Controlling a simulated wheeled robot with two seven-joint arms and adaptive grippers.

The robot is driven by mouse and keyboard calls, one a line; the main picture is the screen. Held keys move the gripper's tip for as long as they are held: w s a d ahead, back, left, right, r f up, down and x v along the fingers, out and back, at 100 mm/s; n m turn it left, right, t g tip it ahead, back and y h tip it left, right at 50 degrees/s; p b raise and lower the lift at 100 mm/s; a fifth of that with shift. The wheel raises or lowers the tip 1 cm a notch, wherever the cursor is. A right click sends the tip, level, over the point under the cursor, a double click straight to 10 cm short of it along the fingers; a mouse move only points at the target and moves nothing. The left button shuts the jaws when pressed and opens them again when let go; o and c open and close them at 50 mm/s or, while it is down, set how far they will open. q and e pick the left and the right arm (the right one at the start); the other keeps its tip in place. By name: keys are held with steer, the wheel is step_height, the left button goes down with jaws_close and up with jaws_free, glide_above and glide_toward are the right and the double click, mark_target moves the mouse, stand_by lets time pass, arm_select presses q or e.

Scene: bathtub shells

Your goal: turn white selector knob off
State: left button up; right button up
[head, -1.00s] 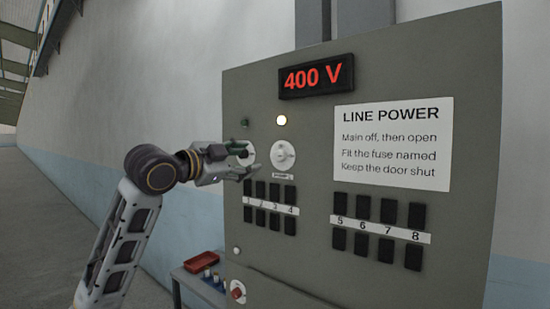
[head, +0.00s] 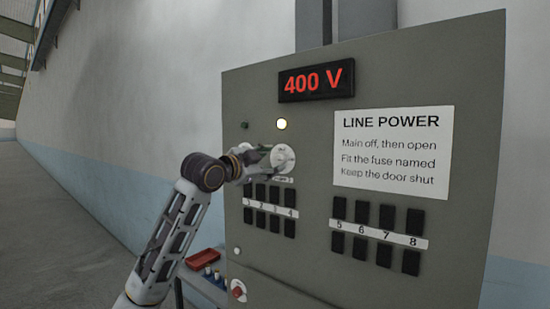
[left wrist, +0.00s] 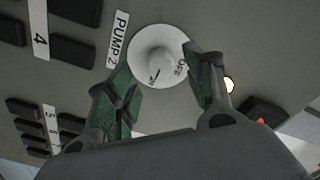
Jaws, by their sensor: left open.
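The white selector knob (head: 284,156) sits on a round white dial on the grey panel; its left side is partly hidden by my gripper in the head view. In the left wrist view the knob (left wrist: 156,50) shows at top centre, beside a "PUMP 2" label (left wrist: 117,40). The dial carries the word "OFF" and a short dark mark near the knob's lower edge. My left gripper (head: 268,155) is close in front of the knob. In the left wrist view its green-padded fingers (left wrist: 165,85) are spread apart around the lower dial, with nothing held. My right gripper is not in view.
The panel has a "400 V" display (head: 316,80), a lit yellowish lamp (head: 281,124), a "LINE POWER" sign (head: 393,153) and rows of black switches (head: 388,211). Another white dial (head: 245,147) is partly hidden behind my gripper. A red tray (head: 205,260) stands low left.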

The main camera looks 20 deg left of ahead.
mark_target(277, 160)
arm_select(q)
steer(key=shift+p+x, duration=0.4)
steer(key=shift+x, duration=1.2)
steer(key=shift+c, duration=0.4)
steer(key=c, duration=0.9)
